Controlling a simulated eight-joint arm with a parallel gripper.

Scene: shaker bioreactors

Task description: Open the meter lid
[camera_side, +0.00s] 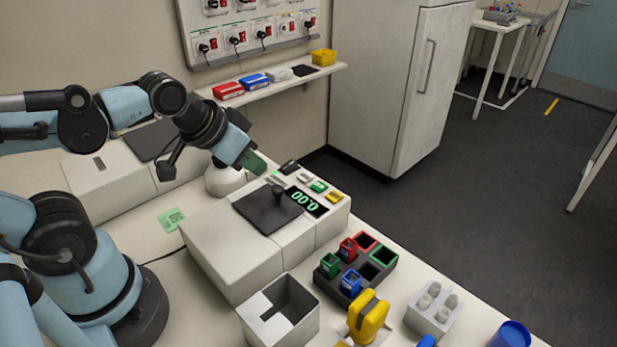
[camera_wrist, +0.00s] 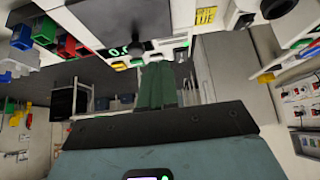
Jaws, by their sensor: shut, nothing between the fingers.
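The meter (camera_side: 225,257) is a white box on the bench, with a dark square lid (camera_side: 262,214) lying flat on its top. A black knob (camera_side: 278,192) stands up from the lid. A green digital display on the meter reads 0.00 (camera_side: 306,203). My gripper (camera_side: 256,165) is above and behind the knob in the side view, apart from it. Its green fingers are together and hold nothing. In the wrist view my gripper (camera_wrist: 157,68) points toward the knob (camera_wrist: 137,46) and the lid (camera_wrist: 120,20), which lie beyond the fingertips.
A dark rack (camera_side: 345,290) with red, green and blue cuvettes stands right of the meter. An open grey bin (camera_side: 300,332) and a yellow object (camera_side: 368,312) are in front. A white block (camera_side: 432,310) holds several vials. A wall shelf (camera_side: 290,78) is behind.

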